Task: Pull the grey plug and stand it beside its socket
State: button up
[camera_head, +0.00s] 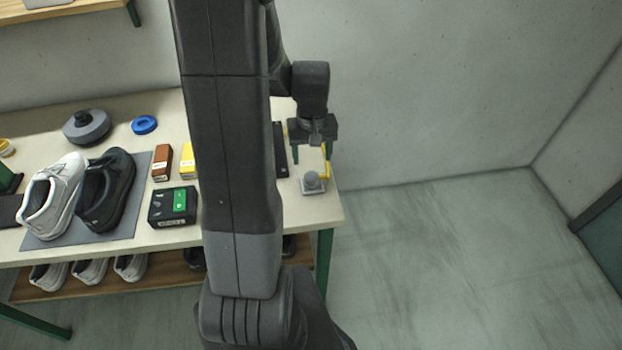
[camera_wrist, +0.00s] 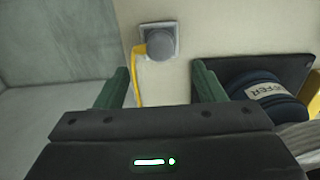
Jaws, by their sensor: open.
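The grey plug (camera_head: 312,181) sits on its pale square socket (camera_head: 313,191) near the right end of the table. In the wrist view the round grey plug (camera_wrist: 160,43) covers most of the socket (camera_wrist: 176,29), and a yellow cord (camera_wrist: 138,75) runs from the plug's side. My gripper (camera_head: 310,158) is over the table, behind the plug in the head view. Its green fingers are apart with nothing between them. In the wrist view my gripper (camera_wrist: 162,85) has the plug ahead of its fingertips, not between them.
A dark tray (camera_wrist: 288,68) with a dark blue labelled roll (camera_wrist: 262,87) lies beside the socket. White and black shoes on a grey mat (camera_head: 140,205), a black box with a green top (camera_head: 160,208) and small boxes stand farther left. Bare tabletop surrounds the socket; the table's right edge is close.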

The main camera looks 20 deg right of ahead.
aim_at(312, 174)
notch_tip(312, 174, down, 9)
jog(key=b, duration=0.6)
jog(key=shift+b, duration=0.35)
jog(key=shift+r, duration=0.1)
jog(key=shift+c, duration=0.4)
dwell(0.3)
jog(key=c, duration=1.2)
jog(key=shift+r+p, duration=2.15)
jog(key=shift+r, duration=0.9)
jog(key=shift+c, duration=0.2)
